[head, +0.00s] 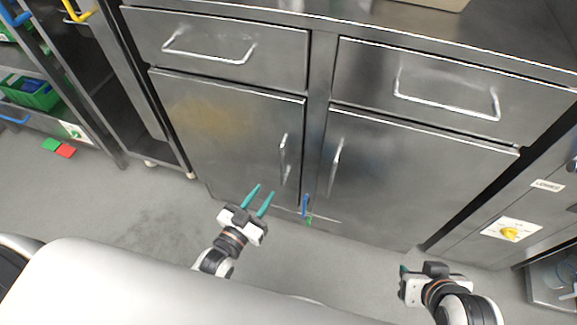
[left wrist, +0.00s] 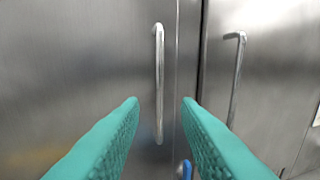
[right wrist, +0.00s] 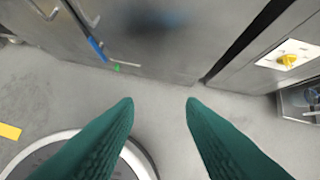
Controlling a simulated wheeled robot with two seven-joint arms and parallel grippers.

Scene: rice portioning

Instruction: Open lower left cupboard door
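The lower left cupboard door (head: 225,130) is a steel panel, closed, below the left drawer. Its vertical bar handle (head: 284,160) is near the door's right edge. In the left wrist view this handle (left wrist: 159,85) stands ahead, between the lines of the two fingers. My left gripper (head: 259,193) is open and empty, below and left of the handle and apart from it. My right gripper (head: 404,269) is low at the right of the head view; its green fingers show apart and empty in the right wrist view (right wrist: 160,102).
The lower right door (head: 400,180) has its own handle (head: 336,165) close by. Two drawers with bar handles (head: 208,56) are above. A blue object (head: 305,205) is at the cabinet's bottom middle. Shelving with green bins (head: 32,93) stands left.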

